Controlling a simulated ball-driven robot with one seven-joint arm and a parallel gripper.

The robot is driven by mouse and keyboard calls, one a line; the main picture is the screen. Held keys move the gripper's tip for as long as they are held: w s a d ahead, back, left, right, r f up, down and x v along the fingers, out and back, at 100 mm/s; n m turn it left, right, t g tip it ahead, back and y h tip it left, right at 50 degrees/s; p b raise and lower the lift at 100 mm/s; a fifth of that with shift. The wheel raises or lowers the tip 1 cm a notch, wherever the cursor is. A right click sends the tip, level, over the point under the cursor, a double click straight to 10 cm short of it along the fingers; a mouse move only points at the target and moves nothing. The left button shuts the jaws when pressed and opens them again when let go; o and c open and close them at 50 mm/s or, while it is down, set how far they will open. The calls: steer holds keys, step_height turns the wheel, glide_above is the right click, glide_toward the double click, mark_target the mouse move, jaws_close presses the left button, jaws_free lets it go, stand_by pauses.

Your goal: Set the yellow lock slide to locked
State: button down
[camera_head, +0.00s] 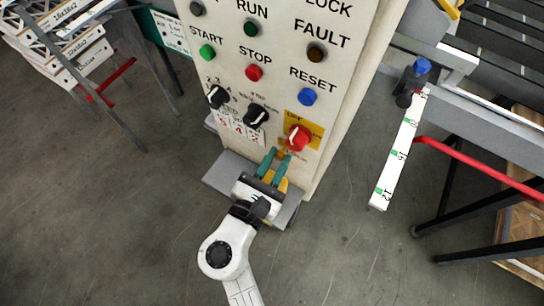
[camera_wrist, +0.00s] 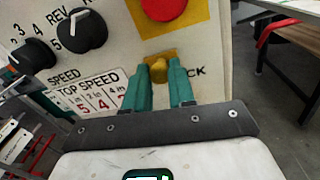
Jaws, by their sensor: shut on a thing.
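The yellow lock slide (camera_wrist: 161,66) is a small yellow knob low on the pale panel, seen between my fingertips in the wrist view. Part of a printed label ending in "CK" shows to its right; the rest is hidden behind a finger. My gripper (camera_wrist: 164,74) has teal fingers, one on each side of the slide, shut on it. In the head view my gripper (camera_head: 276,160) reaches up to the panel's lower part, just below the red knob. The slide is mostly hidden there, and I cannot tell its setting.
A red knob on a yellow plate (camera_head: 298,137) sits right above the slide. Black dials (camera_head: 256,115) and a speed label (camera_head: 241,130) lie to the left. A white marked bar (camera_head: 398,155) and a red rail (camera_head: 480,170) are at the right.

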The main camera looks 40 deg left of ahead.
steer(key=d, duration=0.2)
steer(key=shift+w+d, duration=0.35)
steer(key=shift+d, duration=0.05)
steer(key=c, duration=0.9)
jaws_free()
steer(key=shift+d, duration=0.1)
steer(key=shift+c, duration=0.2)
steer(key=shift+s, duration=0.1)
steer(key=b+v, duration=0.1)
steer(key=v, duration=0.9)
steer(key=shift+s, duration=0.3)
